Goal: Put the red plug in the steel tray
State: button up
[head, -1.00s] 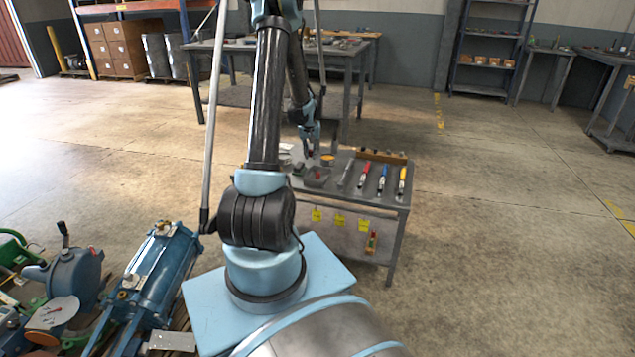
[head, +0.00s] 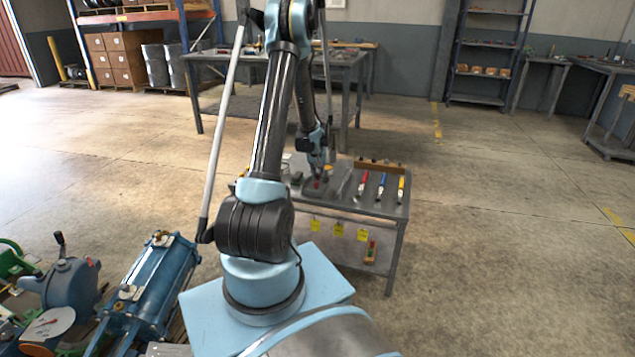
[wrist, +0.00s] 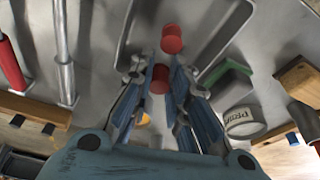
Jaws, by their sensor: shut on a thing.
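My gripper (head: 317,172) is low over the near workbench, and in the wrist view its fingers (wrist: 168,72) are closed around a red plug (wrist: 160,80). The steel tray (wrist: 145,22) lies beyond the fingertips in the wrist view; in the head view it shows as a small dark tray (head: 308,191) beneath my gripper. A second red plug (wrist: 172,39) stands in the tray, just past the fingertips. I cannot tell whether the held plug touches the tray. In the head view the gripper partly hides the tray and the red pieces.
A green-topped block (wrist: 236,68), a labelled white cup (wrist: 243,122) and a wooden block (wrist: 298,78) are right of the fingers.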

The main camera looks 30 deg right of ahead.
jog(key=shift+f, duration=1.4)
jog(key=o, duration=0.5)
